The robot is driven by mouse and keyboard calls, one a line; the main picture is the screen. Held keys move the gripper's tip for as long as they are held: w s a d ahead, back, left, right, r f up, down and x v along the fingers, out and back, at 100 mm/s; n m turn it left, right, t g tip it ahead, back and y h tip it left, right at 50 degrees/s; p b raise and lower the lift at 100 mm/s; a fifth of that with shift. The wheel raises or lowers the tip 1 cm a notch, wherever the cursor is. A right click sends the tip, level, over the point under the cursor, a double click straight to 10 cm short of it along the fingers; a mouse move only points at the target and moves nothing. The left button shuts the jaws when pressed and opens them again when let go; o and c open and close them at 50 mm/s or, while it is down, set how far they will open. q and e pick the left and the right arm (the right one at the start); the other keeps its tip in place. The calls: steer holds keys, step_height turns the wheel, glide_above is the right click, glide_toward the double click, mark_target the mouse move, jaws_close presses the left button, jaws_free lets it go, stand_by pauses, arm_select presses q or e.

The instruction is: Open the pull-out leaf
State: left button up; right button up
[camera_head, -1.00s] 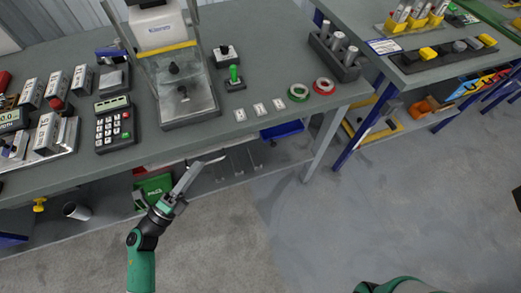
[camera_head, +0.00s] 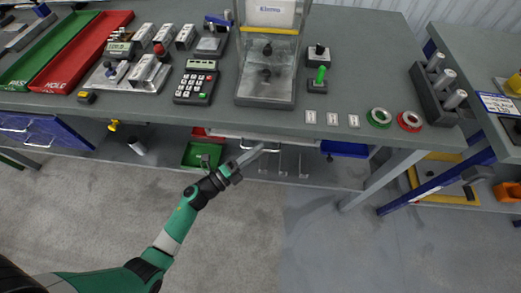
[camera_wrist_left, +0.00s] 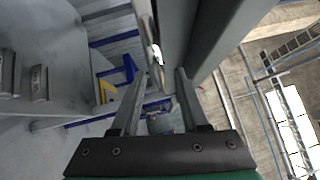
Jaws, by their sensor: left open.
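The pull-out leaf (camera_head: 284,139) shows as a thin pale edge under the front of the workbench top, apparently closed, with a bar handle on its front. My left gripper (camera_head: 256,155) is just under the bench's front edge, at the leaf's handle. In the left wrist view, my left gripper's two fingers (camera_wrist_left: 157,92) are apart, and the metal handle (camera_wrist_left: 157,53) shows ahead between them, close to the tips. I cannot tell if they touch. The head view shows the fingers edge-on and hides part of the handle. My right gripper is not in view.
The workbench top (camera_head: 360,70) holds a keypad (camera_head: 196,87), a clear-guarded press (camera_head: 267,75), and green and red tape rolls (camera_head: 409,121). Blue drawers (camera_head: 45,137) are at left. The floor in front is clear.

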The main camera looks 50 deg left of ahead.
arm_select(q)
steer(key=shift+w+d+r, duration=0.1)
steer(key=shift+w, duration=0.7)
steer(key=shift+c, duration=0.2)
jaws_close()
stand_by(0.7)
